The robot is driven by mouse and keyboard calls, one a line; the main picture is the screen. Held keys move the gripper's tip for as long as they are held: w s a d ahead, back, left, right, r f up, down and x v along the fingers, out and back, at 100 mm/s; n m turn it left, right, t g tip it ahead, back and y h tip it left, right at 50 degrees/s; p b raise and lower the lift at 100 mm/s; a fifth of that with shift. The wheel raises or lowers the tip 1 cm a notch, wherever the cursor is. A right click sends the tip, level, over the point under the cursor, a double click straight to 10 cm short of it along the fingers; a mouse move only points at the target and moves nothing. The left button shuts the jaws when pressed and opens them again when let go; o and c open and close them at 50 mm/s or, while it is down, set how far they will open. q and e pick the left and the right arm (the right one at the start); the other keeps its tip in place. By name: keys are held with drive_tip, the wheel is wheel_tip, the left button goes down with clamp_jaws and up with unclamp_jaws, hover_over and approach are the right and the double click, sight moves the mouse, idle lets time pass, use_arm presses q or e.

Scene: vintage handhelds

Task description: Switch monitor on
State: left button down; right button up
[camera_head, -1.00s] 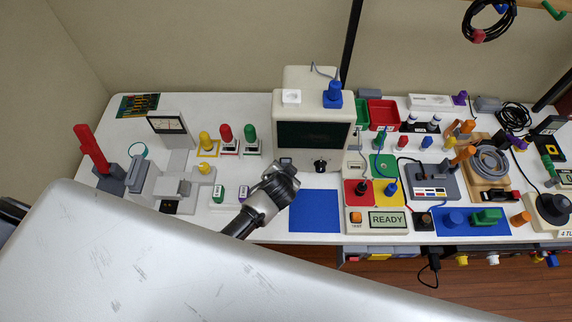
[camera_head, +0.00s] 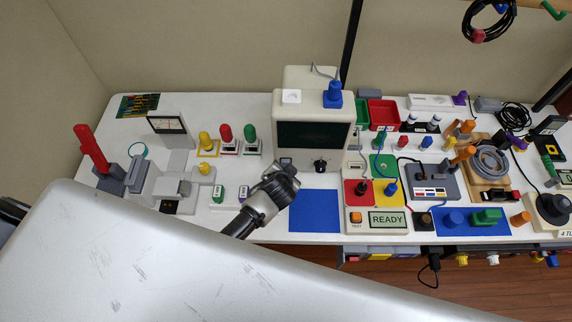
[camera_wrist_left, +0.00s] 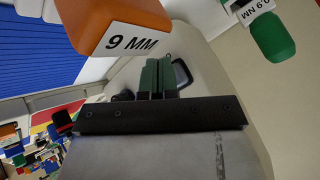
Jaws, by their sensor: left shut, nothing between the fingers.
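The monitor (camera_head: 341,137) is a beige box with a dark screen (camera_head: 310,134), standing at the back middle of the white table. Its front has a small grey-framed switch (camera_head: 286,161) at lower left and a black knob (camera_head: 320,166). My left gripper (camera_head: 287,172) is just in front of the switch, partly covering the monitor's lower left. In the left wrist view its green fingertips (camera_wrist_left: 158,76) are together and empty, with the switch (camera_wrist_left: 182,73) just beyond them. I cannot tell whether they touch it. My right gripper is not in view.
In the wrist view an orange block (camera_wrist_left: 118,22) labelled 9 MM looms close to the camera. A blue mat (camera_head: 315,211) lies bare right of my gripper. A READY display (camera_head: 388,220) and a game controller (camera_head: 431,180) are further right. Coloured pegs (camera_head: 226,134) stand left of the monitor.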

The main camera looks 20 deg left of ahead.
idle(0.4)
use_arm(q)
drive_tip(key=shift+w+a, duration=0.1)
drive_tip(key=shift+w, duration=0.25)
drive_tip(key=shift+r, duration=0.1)
drive_tip(key=shift+s, duration=0.15)
idle(0.4)
drive_tip(key=shift+s+d+p, duration=0.2)
drive_tip(key=shift+s+p, duration=0.25)
drive_tip(key=shift+s+d+p, duration=0.25)
drive_tip(key=shift+s, duration=0.6)
drive_tip(key=shift+s+d+p, duration=0.2)
drive_tip(key=shift+s, duration=0.6)
drive_tip(key=shift+s+d+p, duration=0.25)
drive_tip(key=shift+s, duration=0.6)
